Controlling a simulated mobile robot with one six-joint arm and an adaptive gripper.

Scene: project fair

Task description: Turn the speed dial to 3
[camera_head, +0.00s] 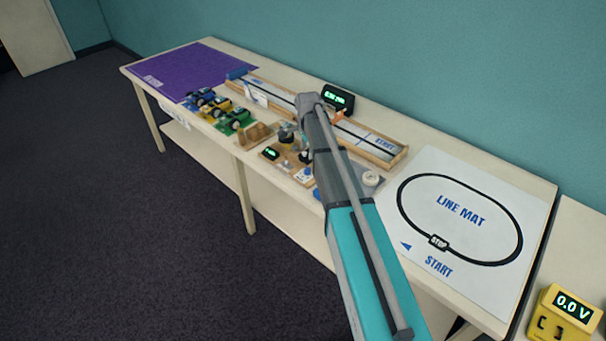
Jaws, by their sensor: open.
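A purple mat (190,68), several toy cars (235,121) and a long wooden tray (375,150) share the table. A black display (339,97) stands behind. The line mat (460,180) lies flat at right. A yellow meter (562,314) reads 0.0 V.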

